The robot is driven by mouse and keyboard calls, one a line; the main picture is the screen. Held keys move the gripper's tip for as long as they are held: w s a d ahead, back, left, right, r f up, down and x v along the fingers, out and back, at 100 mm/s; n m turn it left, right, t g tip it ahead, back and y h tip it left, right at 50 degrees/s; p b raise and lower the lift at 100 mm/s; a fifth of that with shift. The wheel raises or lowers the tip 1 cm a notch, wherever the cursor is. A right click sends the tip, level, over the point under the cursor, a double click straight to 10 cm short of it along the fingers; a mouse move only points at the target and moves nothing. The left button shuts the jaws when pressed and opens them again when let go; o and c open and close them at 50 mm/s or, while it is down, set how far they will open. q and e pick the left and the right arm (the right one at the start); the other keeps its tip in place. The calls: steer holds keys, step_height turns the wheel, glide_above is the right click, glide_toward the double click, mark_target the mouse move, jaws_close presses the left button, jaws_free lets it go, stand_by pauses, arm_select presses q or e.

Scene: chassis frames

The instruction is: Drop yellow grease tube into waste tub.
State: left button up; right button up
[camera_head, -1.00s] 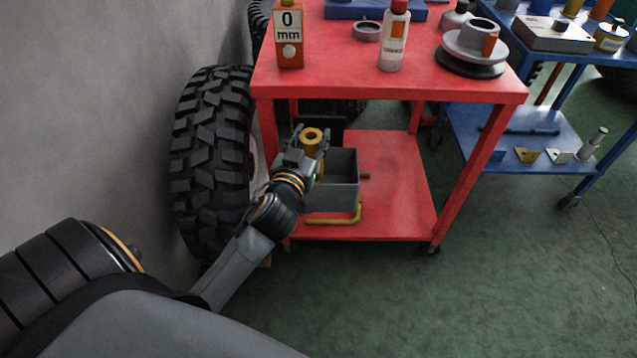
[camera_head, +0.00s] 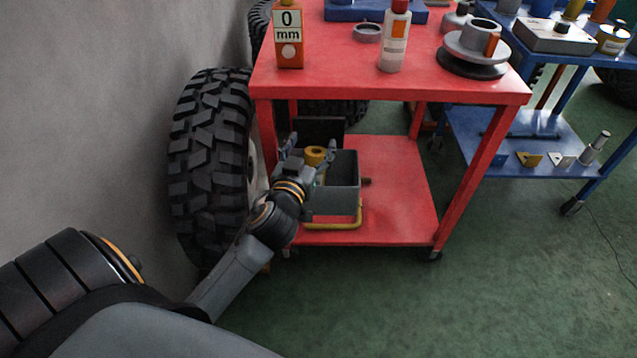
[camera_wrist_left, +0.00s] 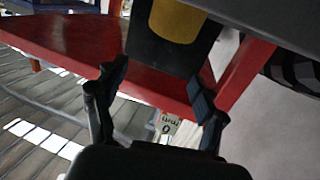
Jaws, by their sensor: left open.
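The yellow grease tube (camera_head: 315,154) stands roughly upright in the grey waste tub (camera_head: 343,196), its round end near rim height; its lower part is hidden by my gripper and the tub. The tub is on the red cart's lower shelf. My left gripper (camera_head: 309,147) is open at the tub's left side, its fingers spread to either side of the tube. In the left wrist view the open fingers (camera_wrist_left: 158,92) are empty, and the yellow tube end (camera_wrist_left: 178,20) lies beyond them at the top, apart from them. My right gripper is not in view.
The lower shelf (camera_head: 398,190) is clear to the right. The red tabletop (camera_head: 335,88) overhangs it and carries bottles and parts. A big tyre (camera_head: 210,160) stands close at left.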

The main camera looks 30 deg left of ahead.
arm_select(q)
steer(key=shift+f, duration=0.1)
steer(key=v, duration=1.2)
